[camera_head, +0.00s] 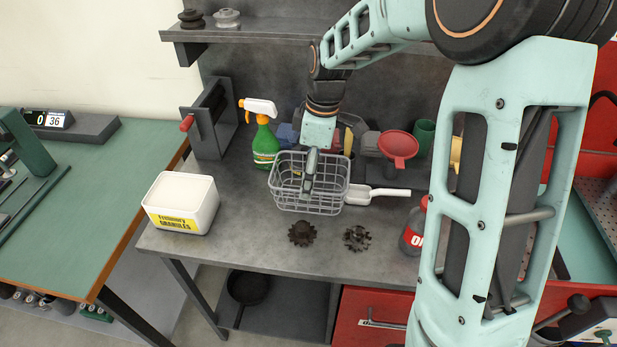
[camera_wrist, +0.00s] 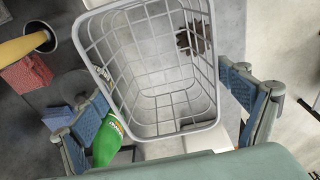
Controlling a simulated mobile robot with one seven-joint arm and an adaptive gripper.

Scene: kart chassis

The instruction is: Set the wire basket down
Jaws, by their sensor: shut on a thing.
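The grey wire basket (camera_head: 290,200) is at the middle of the grey workbench in the head view, upright, with its open top facing up. My gripper (camera_head: 310,172) reaches down at it from behind and is shut on it. In the wrist view the basket (camera_wrist: 150,130) fills the middle, and my gripper (camera_wrist: 165,88) has one blue-padded finger on each side of it. I see no load inside the basket. I cannot tell whether its bottom touches the bench or hangs just above.
On the workbench (camera_head: 250,252), a white granules tub (camera_head: 181,203) stands left and a green spray bottle (camera_head: 265,140) behind-left. A white scoop (camera_head: 375,194) lies close right of the basket. Two dark gears (camera_head: 302,234) lie in front. A red funnel (camera_head: 398,147) is behind-right.

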